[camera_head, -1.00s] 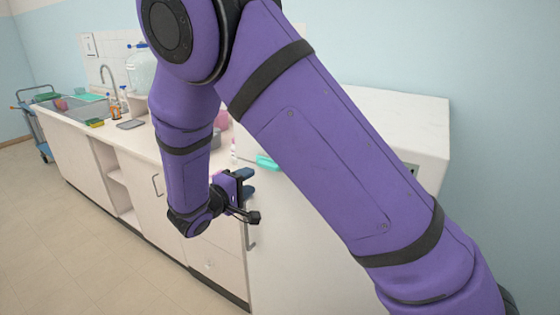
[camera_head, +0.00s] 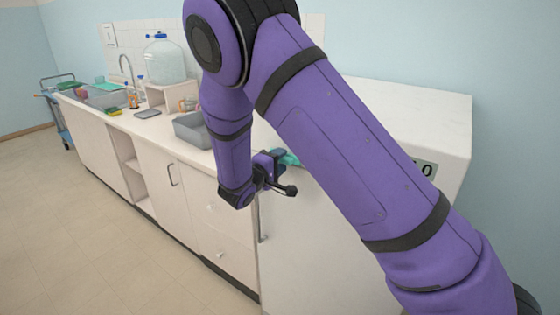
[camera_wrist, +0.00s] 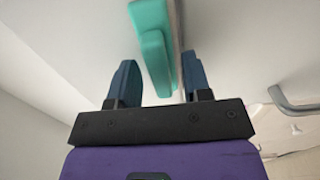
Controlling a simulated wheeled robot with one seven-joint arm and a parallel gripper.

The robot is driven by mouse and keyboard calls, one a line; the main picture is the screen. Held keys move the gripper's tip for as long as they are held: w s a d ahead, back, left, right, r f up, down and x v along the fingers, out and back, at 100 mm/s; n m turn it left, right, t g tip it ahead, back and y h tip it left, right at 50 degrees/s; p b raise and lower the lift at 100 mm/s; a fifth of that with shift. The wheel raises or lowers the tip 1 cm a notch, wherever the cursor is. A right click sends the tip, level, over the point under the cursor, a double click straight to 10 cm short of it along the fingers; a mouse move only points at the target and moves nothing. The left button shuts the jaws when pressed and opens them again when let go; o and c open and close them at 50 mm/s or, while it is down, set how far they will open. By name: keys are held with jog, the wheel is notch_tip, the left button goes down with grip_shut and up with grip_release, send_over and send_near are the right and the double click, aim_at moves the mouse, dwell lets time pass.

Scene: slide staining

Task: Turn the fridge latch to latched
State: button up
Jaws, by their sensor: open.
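The fridge latch (camera_head: 289,159) is a teal lever near the top left edge of the white fridge front (camera_head: 325,240). In the wrist view the latch (camera_wrist: 155,47) reaches down into the space between my gripper's two dark blue fingers. My gripper (camera_wrist: 160,82) is open, with a finger on each side of the latch and gaps visible, more clearly on the left. In the head view my gripper (camera_head: 283,175) is at the fridge's top left front corner and hides part of the latch.
A vertical grey handle (camera_head: 262,219) sits on the fridge's left edge, below my gripper; a grey bar (camera_wrist: 290,107) shows at right in the wrist view.

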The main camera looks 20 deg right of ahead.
jog(key=shift+w+d, duration=0.15)
jog(key=c, duration=0.7)
